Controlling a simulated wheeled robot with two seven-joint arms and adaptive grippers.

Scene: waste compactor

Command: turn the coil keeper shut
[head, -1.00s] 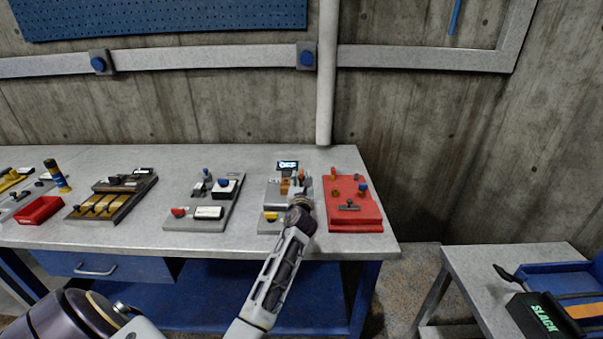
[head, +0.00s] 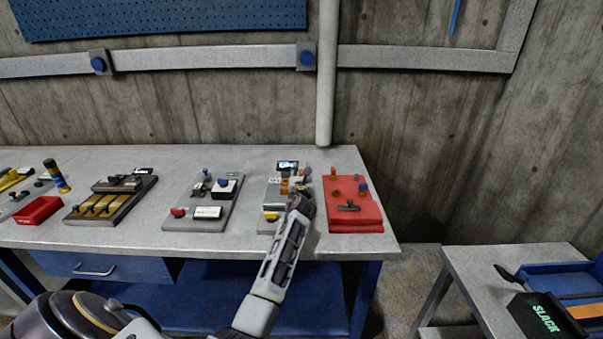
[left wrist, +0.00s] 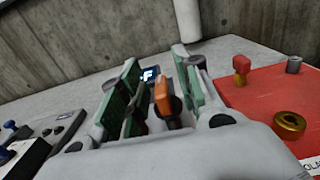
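The grey unit (head: 272,198) with a small lit display (head: 288,166) stands near the right end of the bench. An orange upright piece (left wrist: 162,97), which looks like the coil keeper, stands on it; it also shows in the head view (head: 284,187). My left gripper (left wrist: 156,92) is open, with its green-padded fingers on either side of the orange piece. A gap shows on the left; contact on the right cannot be told. In the head view my left wrist covers part of the unit. My right gripper is not in view.
A red panel (head: 366,215) with knobs and a handle lies close on the right. A grey board (head: 185,220) with a red knob and a blue-topped block lies left. The concrete wall and a vertical pipe (head: 326,80) stand behind the bench.

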